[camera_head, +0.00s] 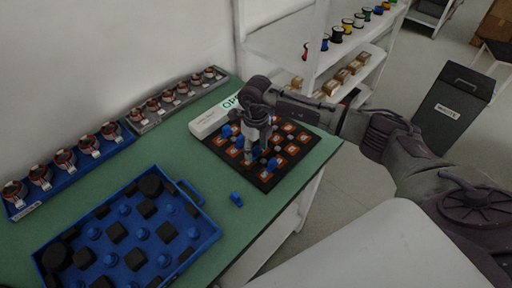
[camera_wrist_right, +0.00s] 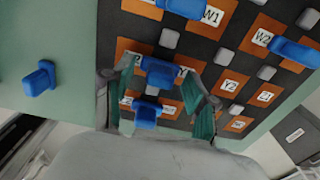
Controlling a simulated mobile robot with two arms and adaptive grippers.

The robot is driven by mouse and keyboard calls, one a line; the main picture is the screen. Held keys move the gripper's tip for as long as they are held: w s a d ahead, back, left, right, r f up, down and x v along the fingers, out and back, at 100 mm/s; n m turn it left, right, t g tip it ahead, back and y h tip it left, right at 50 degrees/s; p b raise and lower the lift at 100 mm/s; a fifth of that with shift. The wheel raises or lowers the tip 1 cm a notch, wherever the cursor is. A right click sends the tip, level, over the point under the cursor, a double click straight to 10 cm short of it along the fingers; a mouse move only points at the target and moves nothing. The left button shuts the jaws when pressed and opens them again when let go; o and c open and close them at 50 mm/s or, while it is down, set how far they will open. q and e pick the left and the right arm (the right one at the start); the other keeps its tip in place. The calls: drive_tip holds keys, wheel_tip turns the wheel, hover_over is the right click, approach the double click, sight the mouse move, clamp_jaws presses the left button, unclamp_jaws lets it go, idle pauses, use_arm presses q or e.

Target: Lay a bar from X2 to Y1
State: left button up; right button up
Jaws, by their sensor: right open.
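The dark terminal board (camera_head: 268,180) with orange labelled squares lies on the green table. My right gripper (camera_head: 257,146) is over it, fingers pointing down. In the right wrist view its open fingers (camera_wrist_right: 161,68) stand on either side of a blue bar (camera_wrist_right: 158,76); I cannot tell whether they touch it. That bar partly covers the labels behind it, one starting with Y. A second blue bar (camera_wrist_right: 147,112) shows just below it. Other blue bars sit by W1 (camera_wrist_right: 186,7) and W2 (camera_wrist_right: 295,51). The Y2 label (camera_wrist_right: 231,85) is uncovered. My left gripper is out of view.
A loose blue bar (camera_head: 236,199) lies on the green table, also in the wrist view (camera_wrist_right: 40,78). A blue tray (camera_head: 186,187) with black and blue parts is at front left. Copper-wound parts (camera_head: 65,159) line the back.

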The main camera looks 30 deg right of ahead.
sight(256, 148)
drive_tip(key=shift+r, duration=0.15)
wheel_tip(256, 148, up, 12)
idle(0.3)
idle(0.9)
